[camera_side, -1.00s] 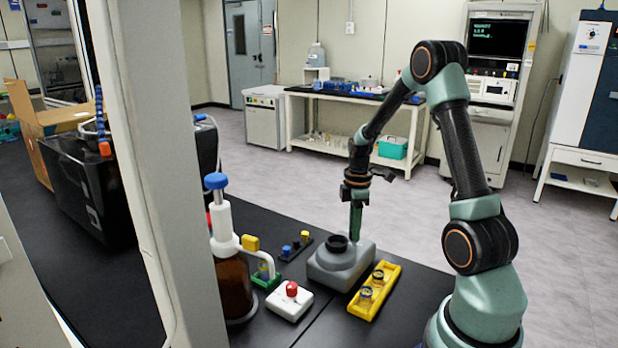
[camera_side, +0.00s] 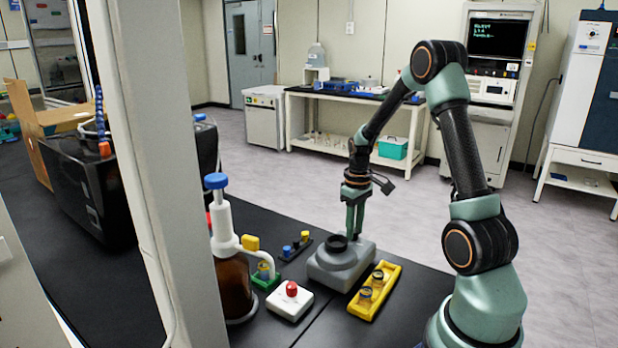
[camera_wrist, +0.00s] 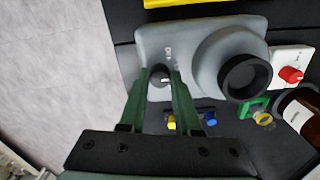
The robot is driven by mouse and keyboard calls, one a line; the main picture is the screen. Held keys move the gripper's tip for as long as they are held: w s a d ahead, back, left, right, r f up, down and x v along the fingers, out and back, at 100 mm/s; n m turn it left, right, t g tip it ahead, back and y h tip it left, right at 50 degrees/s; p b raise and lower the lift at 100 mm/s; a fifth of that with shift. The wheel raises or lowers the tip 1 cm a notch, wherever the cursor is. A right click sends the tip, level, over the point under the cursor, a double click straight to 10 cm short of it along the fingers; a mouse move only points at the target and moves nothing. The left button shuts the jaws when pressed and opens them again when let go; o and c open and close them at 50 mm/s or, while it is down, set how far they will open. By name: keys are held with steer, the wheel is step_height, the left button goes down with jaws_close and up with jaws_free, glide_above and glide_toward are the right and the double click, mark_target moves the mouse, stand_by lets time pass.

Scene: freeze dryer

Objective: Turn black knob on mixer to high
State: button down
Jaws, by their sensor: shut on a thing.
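The grey mixer (camera_side: 338,266) stands on the black bench, with a round black cup-like top (camera_side: 337,243). In the wrist view the mixer (camera_wrist: 185,38) lies ahead of my gripper, its black cup (camera_wrist: 245,77) to the right. The black knob (camera_wrist: 160,79) is on the mixer's near edge, with a small white mark on it. My gripper (camera_wrist: 162,73) has its green fingertips on both sides of the knob and is shut on it. In the side view my gripper (camera_side: 354,237) points down at the back of the mixer, where the knob is hidden.
A yellow rack (camera_side: 375,292) with vials lies right of the mixer. A white box with a red knob (camera_side: 290,300), a brown bottle (camera_side: 232,285) and a small rack with coloured caps (camera_side: 296,246) stand to the left. A grey post (camera_side: 155,170) blocks part of the side view.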

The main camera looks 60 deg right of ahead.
steer(key=m, duration=1.1)
steer(key=shift+m, duration=0.4)
stand_by(0.3)
steer(key=c, duration=0.6)
jaws_free()
steer(key=shift+r, duration=0.1)
step_height(320, 180, up, 12)
